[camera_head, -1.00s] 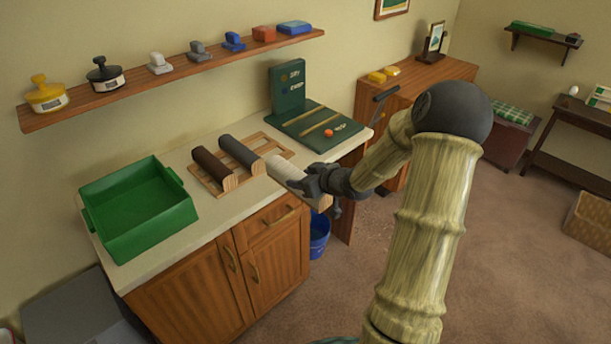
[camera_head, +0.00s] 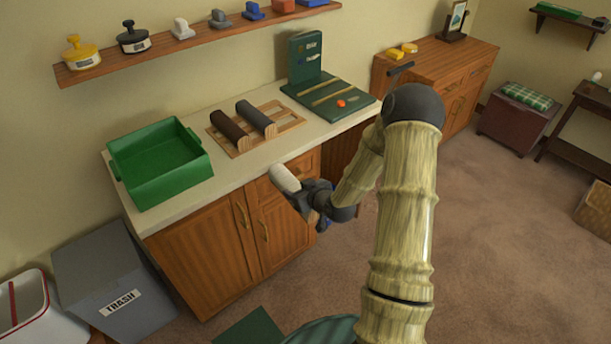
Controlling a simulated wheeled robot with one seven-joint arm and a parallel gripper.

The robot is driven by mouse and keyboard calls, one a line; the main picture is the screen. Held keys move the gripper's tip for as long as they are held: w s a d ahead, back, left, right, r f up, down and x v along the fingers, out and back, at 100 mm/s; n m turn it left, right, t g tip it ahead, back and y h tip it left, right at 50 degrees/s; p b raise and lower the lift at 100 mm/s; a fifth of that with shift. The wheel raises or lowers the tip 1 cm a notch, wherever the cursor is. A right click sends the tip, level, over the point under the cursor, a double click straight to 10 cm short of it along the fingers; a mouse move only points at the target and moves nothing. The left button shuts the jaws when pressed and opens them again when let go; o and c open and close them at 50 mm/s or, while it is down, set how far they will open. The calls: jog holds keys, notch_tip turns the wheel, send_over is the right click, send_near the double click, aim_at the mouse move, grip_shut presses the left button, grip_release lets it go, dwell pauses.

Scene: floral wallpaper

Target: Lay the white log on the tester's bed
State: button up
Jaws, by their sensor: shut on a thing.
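The white log (camera_head: 284,178) is held in my gripper (camera_head: 303,196), in front of the counter's front edge and clear of the rack. My gripper is shut on it; the fingers hide its near part. The tester is the green device (camera_head: 305,60) with an upright panel at the counter's back right. Its flat green bed (camera_head: 350,112) carries two pale rails and a small orange knob. The bed lies up and to the right of my gripper, with no log on it.
A wooden rack (camera_head: 290,119) holds a brown log (camera_head: 229,128) and a dark grey log (camera_head: 256,117). A green tray (camera_head: 160,165) stands on the counter's left. A shelf (camera_head: 200,42) with stamps hangs above. A grey trash bin (camera_head: 115,280) stands at lower left.

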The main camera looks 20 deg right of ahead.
jog(key=s+a+f+m+h, duration=0.1)
jog(key=s+a+f, duration=0.1)
jog(key=s+f, duration=0.4)
jog(key=s+a+f+m+h+p, duration=0.1)
jog(key=s+f, duration=0.5)
jog(key=f, duration=0.6)
jog(key=shift+a+f+m+t+h, duration=0.3)
jog(key=shift+a+m+h, duration=0.35)
jog(key=shift+a, duration=0.55)
